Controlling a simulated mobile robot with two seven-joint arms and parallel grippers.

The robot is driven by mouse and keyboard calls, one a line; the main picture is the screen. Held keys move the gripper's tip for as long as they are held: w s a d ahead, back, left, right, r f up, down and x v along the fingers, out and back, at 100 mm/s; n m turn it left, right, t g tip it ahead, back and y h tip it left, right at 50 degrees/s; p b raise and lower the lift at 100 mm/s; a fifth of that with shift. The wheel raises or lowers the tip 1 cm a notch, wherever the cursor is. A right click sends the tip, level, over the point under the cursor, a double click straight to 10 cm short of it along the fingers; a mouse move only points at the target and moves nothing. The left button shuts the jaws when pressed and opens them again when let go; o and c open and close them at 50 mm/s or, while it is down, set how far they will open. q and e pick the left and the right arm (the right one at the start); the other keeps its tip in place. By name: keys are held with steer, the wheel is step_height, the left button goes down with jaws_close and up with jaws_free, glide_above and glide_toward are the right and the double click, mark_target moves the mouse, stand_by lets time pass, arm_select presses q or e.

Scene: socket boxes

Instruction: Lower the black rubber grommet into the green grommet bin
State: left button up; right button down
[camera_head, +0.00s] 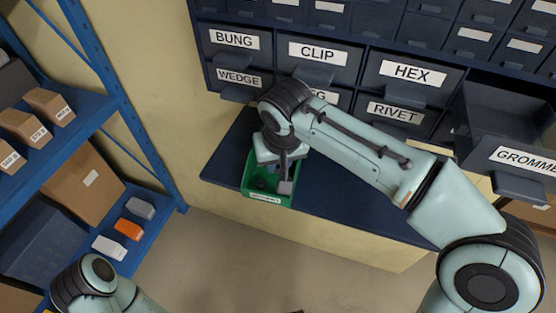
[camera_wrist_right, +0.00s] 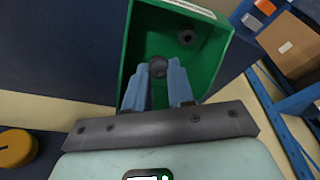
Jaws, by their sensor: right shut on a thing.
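The green grommet bin (camera_head: 247,177) stands on the dark blue ledge, with a white label on its front. My right gripper (camera_head: 286,187) points down over the bin. In the right wrist view its two blue-grey fingers (camera_wrist_right: 158,76) reach inside the bin's walls, which show as a green box (camera_wrist_right: 211,70). They are shut on a black rubber grommet (camera_wrist_right: 157,66) at their tips. Whether this grommet touches the bin floor I cannot tell. Another black grommet (camera_wrist_right: 187,36) lies in the bin near a corner. My left gripper is out of view; only part of that arm shows.
A labelled drawer cabinet (camera_head: 345,50) stands behind the ledge (camera_head: 226,165). The GROMMET drawer (camera_head: 520,160) is pulled open at right. A blue shelf rack (camera_head: 165,185) with boxes stands at left. A round yellow thing (camera_wrist_right: 15,148) shows in the wrist view.

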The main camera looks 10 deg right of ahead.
mark_target(279, 171)
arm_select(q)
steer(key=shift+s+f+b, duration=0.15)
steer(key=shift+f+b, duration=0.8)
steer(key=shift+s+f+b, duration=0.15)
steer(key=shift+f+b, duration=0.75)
arm_select(e)
steer(key=shift+f, duration=2.5)
steer(key=c, duration=0.9)
jaws_free()
arm_select(q)
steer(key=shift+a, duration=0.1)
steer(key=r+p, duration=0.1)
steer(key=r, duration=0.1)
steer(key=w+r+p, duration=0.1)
steer(key=p, duration=0.1)
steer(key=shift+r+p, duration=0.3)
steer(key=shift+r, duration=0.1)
arm_select(e)
steer(key=v, duration=1.3)
steer(key=shift+r, duration=0.25)
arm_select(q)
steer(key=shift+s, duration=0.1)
arm_select(e)
steer(key=shift+s, duration=0.1)
